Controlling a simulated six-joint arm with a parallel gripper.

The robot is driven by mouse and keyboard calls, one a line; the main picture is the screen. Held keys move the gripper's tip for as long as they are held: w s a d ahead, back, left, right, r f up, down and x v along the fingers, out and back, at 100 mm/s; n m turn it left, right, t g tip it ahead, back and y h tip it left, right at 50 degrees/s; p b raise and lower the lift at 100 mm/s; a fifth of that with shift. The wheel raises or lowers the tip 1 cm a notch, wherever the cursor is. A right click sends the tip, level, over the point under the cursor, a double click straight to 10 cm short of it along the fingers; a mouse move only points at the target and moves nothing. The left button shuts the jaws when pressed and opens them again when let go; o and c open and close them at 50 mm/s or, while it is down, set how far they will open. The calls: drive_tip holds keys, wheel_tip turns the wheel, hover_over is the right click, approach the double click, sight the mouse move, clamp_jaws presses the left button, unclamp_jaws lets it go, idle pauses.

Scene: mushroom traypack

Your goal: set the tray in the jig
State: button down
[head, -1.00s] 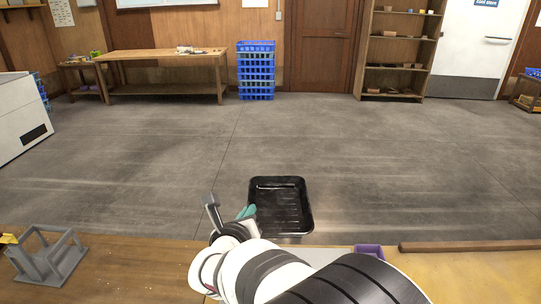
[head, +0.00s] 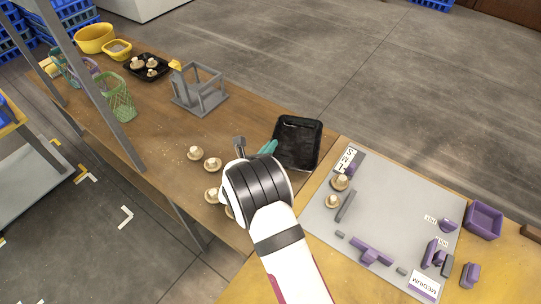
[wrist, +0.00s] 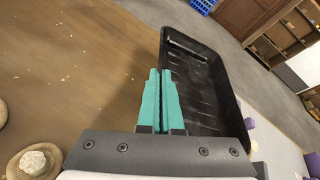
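The black tray (head: 297,142) is empty and tilted in the head view, in front of my arm. My gripper (head: 268,148) has teal fingers closed on its near left rim. In the wrist view my gripper (wrist: 161,100) shows its fingers nearly together on the wall of the tray (wrist: 200,75). The tray appears held up, above the far edge of the tables. A grey mat (head: 345,238) to the right carries purple pieces (head: 370,252) and grey bars (head: 345,206). I cannot tell which of these make up the jig. A grey open frame (head: 200,90) stands further left.
Mushrooms (head: 195,153) lie on the wooden table beside my arm, and two more (head: 340,182) on the mat. A purple box (head: 484,220) stands right of the mat. Another black tray with mushrooms (head: 148,67) and yellow bowls (head: 94,38) are at the far left.

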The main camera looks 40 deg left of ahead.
drive_tip(key=f, duration=0.2)
drive_tip(key=a+f, duration=0.1)
drive_tip(key=f, duration=0.1)
drive_tip(key=shift+s+a, duration=0.15)
drive_tip(key=shift+s, duration=0.05)
drive_tip(key=shift+f, duration=0.4)
drive_tip(key=shift+f, duration=0.15)
drive_tip(key=c, duration=1.1)
unclamp_jaws()
